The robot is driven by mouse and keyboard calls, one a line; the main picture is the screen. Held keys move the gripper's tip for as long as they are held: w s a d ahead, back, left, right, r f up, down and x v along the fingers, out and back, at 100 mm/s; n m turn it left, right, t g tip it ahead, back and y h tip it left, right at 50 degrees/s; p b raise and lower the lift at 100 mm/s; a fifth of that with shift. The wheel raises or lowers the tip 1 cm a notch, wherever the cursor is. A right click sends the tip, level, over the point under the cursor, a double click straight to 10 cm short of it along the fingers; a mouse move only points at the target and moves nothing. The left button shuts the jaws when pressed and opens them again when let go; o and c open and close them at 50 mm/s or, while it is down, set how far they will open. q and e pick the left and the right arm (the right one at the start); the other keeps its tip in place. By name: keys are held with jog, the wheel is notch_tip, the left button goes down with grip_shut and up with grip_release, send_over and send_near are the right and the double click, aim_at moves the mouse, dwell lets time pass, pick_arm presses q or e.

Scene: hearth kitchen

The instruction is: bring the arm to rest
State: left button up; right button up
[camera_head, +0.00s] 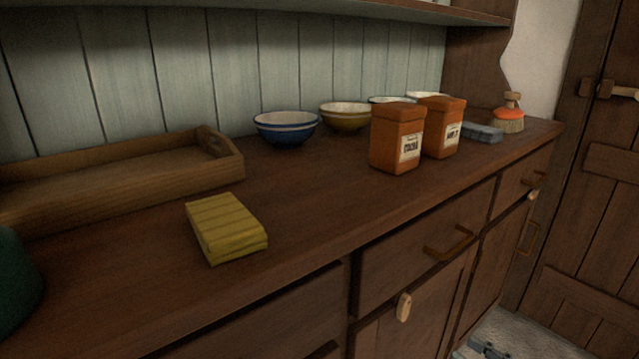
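No arm shows clearly in the head view. A small grey mechanical part (488,348) is cut off by the bottom edge at the lower right, in front of the cupboard and over the pale floor. It looks like part of my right gripper, but too little shows to tell whether it is open or shut. It appears apart from everything on the dresser top. My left gripper is not in view.
The wooden dresser top (300,200) carries a wooden tray (110,185), a folded yellow cloth (226,228), a blue bowl (286,128), a yellowish bowl (345,118), two orange canisters (396,138), a grey-blue block (482,132) and a brush (509,115). Drawer handles (450,243) jut out.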

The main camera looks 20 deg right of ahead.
jog(key=s+f+m+g+h+p, duration=0.1)
jog(key=s+f+m+g+h, duration=0.2)
jog(key=s+f, duration=0.45)
jog(key=s+f+m+g+h+p, duration=0.1)
jog(key=s+f+m+g+h, duration=0.2)
jog(key=f, duration=0.8)
jog(key=s+a+f+n+g+h, duration=0.1)
jog(key=s+f+g, duration=0.4)
jog(key=s, duration=0.8)
jog(key=s+a+f+g, duration=0.1)
jog(key=s+f+g, duration=0.4)
jog(key=s, duration=0.8)
notch_tip(320, 180, down, 2)
jog(key=shift+s+a+n+h, duration=0.35)
jog(key=shift+s+n+h, duration=0.05)
